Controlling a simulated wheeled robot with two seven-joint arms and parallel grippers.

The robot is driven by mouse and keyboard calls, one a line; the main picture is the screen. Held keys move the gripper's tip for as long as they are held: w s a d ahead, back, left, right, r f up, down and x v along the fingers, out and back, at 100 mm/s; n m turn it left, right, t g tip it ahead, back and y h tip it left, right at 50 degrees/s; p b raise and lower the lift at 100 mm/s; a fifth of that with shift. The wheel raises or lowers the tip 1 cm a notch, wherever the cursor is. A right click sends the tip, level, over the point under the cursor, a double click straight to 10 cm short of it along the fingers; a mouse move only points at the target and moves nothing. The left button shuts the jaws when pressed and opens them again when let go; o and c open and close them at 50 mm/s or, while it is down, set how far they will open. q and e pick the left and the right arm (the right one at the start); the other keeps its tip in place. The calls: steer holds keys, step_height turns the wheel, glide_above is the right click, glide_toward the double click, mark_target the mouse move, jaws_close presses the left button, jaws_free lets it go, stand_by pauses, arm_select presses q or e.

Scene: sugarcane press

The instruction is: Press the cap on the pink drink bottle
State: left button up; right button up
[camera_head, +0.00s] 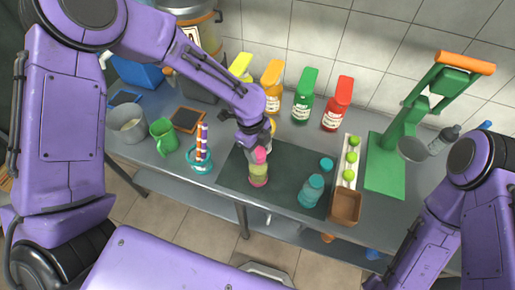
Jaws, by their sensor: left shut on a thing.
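The pink drink bottle (258,178) stands upright on the dark mat (285,190) near the middle of the counter, with a pink cap (260,155) at its top. My left gripper (261,147) comes down from above and is shut at the cap. The fingertips are small and partly hidden by the wrist, so I cannot tell whether the cap is seated fully. My right arm shows at the right edge, but its gripper is out of view.
A teal bottle (311,192) stands on the mat, with a teal cap (326,164) behind it. Syrup bottles line the back. A green press (390,150), a fruit tray (342,170) and a brown box (346,205) are right. A straw holder (200,160) is left.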

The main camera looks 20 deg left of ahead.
stand_by(0.4)
arm_select(q)
steer(key=o, duration=1.5)
steer(key=shift+r, duration=3.5)
jaws_close()
steer(key=shift+f, duration=0.15)
